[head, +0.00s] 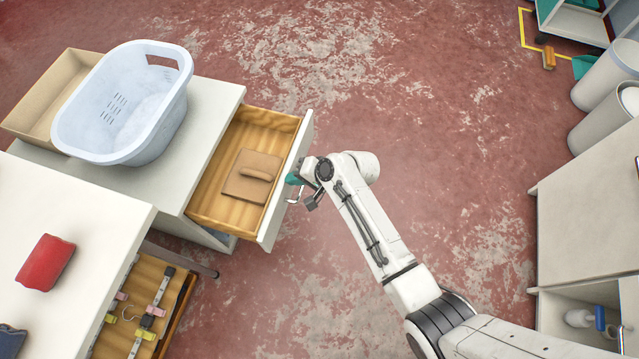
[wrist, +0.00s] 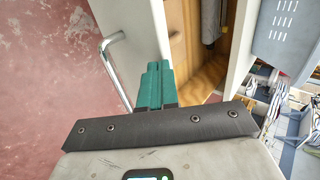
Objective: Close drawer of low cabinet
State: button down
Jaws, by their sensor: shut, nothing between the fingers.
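The low cabinet (head: 218,105) stands at left in the head view, with its drawer (head: 298,155) pulled out to the right. The drawer has a pale front and a wooden inside, and holds a flat brown item with a grip (head: 252,178). My gripper (head: 292,179) is shut and empty, with its teal fingertips at the outer face of the drawer front, near the bar handle (head: 293,199). In the wrist view the shut teal fingers (wrist: 154,82) lie over the drawer front (wrist: 140,35), just right of the handle (wrist: 112,62). I cannot tell whether they touch it.
A pale blue laundry basket (head: 125,105) and a cardboard-coloured box (head: 40,108) sit on the cabinet. The red floor right of the drawer is free.

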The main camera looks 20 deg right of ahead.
jog(key=w+a+b, duration=0.6)
jog(key=w+a, duration=0.4)
jog(key=a, duration=0.4)
jog(key=shift+w+a, duration=0.25)
